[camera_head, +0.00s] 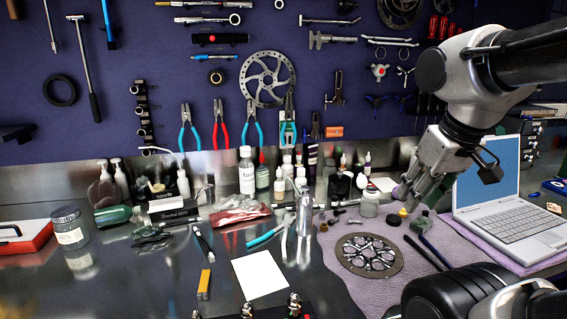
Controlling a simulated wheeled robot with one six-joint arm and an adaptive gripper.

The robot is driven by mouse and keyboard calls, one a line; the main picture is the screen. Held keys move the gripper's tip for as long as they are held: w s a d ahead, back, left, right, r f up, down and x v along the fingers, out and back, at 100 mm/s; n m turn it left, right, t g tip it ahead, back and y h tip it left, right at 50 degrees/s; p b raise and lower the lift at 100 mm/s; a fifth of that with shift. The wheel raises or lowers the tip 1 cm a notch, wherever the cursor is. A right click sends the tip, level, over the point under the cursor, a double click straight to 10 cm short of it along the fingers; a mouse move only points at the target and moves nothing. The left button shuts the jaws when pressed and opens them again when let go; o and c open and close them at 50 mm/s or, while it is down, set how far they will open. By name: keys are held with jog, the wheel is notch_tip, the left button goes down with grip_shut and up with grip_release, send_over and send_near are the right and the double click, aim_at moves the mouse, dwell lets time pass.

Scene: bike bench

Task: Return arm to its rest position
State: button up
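My arm (490,90) reaches in from the upper right over the bench, bent at the elbow with its wrist angled down to the left. My gripper (408,196) hangs above the purple mat, near a small jar (369,203) and a yellow-capped item (403,212). No held object shows clearly. The fingers are small and dark in this view, and I cannot tell how far apart they are.
An open laptop (520,222) stands right of the gripper. A round chainring (368,255) lies on the purple mat (335,285). Bottles (246,172) crowd the bench's back edge. A white sheet (259,275) lies front centre. Tools hang on the dark pegboard (330,80).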

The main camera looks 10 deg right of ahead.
grip_shut()
jog(key=shift+a+f, duration=0.1)
dwell(1.1)
